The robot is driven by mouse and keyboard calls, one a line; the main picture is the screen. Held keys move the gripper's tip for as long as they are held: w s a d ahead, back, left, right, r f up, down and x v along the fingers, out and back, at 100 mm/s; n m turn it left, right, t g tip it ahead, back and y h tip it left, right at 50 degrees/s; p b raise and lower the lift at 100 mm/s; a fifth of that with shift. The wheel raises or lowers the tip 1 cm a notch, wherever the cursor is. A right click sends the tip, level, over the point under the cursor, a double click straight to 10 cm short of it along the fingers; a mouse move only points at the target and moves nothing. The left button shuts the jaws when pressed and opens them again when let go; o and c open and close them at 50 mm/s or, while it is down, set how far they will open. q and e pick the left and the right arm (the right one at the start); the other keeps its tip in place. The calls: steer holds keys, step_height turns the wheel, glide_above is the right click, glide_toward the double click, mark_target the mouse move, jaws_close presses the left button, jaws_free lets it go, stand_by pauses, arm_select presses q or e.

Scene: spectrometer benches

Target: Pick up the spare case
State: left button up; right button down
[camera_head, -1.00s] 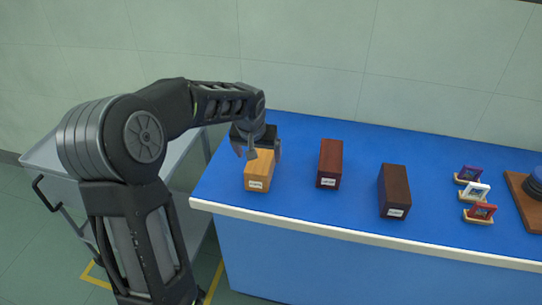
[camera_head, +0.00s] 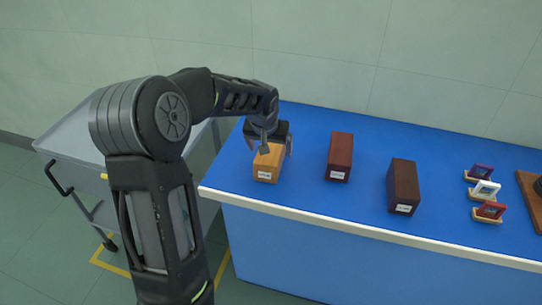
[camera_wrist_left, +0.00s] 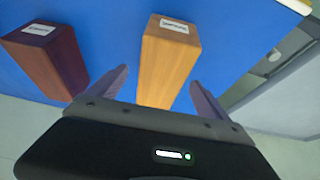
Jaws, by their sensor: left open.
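Three long wooden cases with white labels lie on the blue bench; the label text is too small to read, so I cannot tell which is the spare. The light orange case (camera_head: 268,163) is at the left, the red-brown case (camera_head: 339,156) in the middle, and the dark brown case (camera_head: 403,186) to the right. My left gripper (camera_head: 278,148) is open at the rear part of the light case. In the left wrist view the light case (camera_wrist_left: 168,62) shows between the spread fingers (camera_wrist_left: 158,80), not gripped. The red-brown case (camera_wrist_left: 48,58) is beside it. My right gripper is not in view.
Several small framed cards on stands (camera_head: 485,189) and a round dark object on a wooden board (camera_head: 530,195) are at the right of the bench (camera_head: 330,214). A grey cart (camera_head: 75,140) stands left of it. A wall is behind.

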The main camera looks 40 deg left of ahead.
arm_select(q)
steer(key=p+x, duration=0.1)
steer(key=x, duration=0.3)
steer(key=shift+w+a+f+p, duration=0.1)
steer(key=shift+f+p, duration=0.25)
steer(key=shift+p, duration=0.05)
steer(key=shift+w+f, duration=0.1)
steer(key=shift+f, duration=0.15)
steer(key=shift+r, duration=0.1)
steer(key=c, duration=1.8)
